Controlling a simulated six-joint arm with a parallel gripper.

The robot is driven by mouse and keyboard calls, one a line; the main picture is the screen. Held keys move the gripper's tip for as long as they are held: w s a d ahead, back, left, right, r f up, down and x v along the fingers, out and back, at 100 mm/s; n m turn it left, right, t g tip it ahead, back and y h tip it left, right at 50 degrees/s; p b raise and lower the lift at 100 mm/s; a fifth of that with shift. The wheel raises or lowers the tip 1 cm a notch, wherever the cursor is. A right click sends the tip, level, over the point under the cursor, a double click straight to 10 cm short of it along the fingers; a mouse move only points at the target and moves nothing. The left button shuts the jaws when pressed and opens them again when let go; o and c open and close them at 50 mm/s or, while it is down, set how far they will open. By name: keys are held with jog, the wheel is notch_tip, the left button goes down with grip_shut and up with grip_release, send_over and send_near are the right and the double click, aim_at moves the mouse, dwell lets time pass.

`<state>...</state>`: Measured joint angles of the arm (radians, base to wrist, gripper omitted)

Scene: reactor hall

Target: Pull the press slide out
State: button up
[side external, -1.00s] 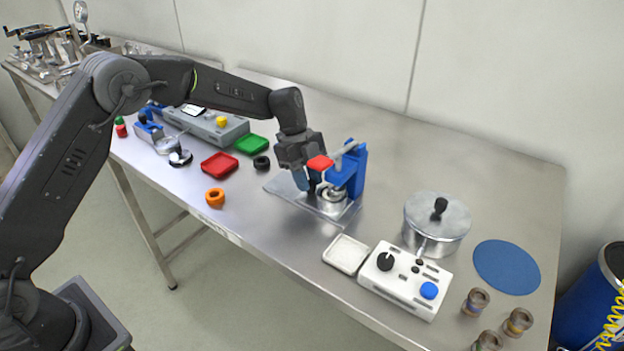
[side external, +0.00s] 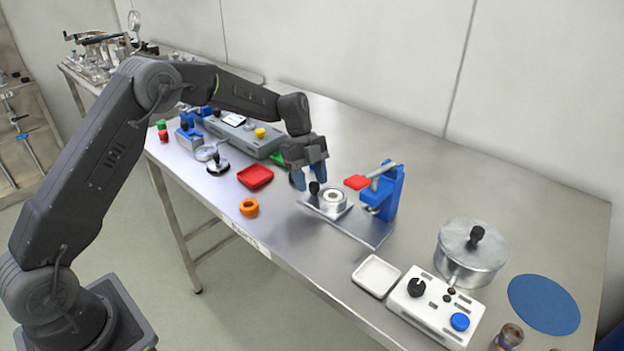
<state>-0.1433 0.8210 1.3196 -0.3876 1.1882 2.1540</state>
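The press (side external: 390,190) is a blue frame with a red-ended lever (side external: 357,182), standing on a grey metal base plate (side external: 372,232). Its slide carries a round silver die (side external: 334,199) and an upright black knob (side external: 314,188). The slide is out to the left of the press frame, and the die is clear of the frame. My gripper (side external: 309,182) points down at the knob end of the slide. Its two blue fingers are apart, close to the knob. Whether they touch it is hard to see.
A white tray (side external: 376,276), a white control box (side external: 436,306) and a lidded metal pot (side external: 472,253) stand to the right. The table behind the press is clear.

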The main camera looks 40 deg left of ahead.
jog(key=shift+o, duration=0.2)
jog(key=v, duration=1.3)
jog(key=shift+a+r, duration=0.2)
jog(key=shift+r, duration=0.15)
jog(key=s+d+r+n+t+y, duration=0.1)
jog(key=s+d+r+n+t, duration=0.15)
jog(key=s+r+n, duration=0.4)
jog(key=s+d+r+n+t+y, duration=0.1)
jog(key=s+d+r+n, duration=0.25)
jog(key=s, duration=0.55)
jog(key=s+f+n+t+y, duration=0.1)
jog(key=s+f+n, duration=0.2)
jog(key=s, duration=0.6)
jog(key=s+f+n+t+y, duration=0.1)
jog(key=s+f+n+t, duration=0.1)
jog(key=s+n, duration=0.6)
jog(key=shift+s+d+f, duration=0.5)
jog(key=shift+s+f, duration=0.05)
jog(key=shift+s, duration=0.3)
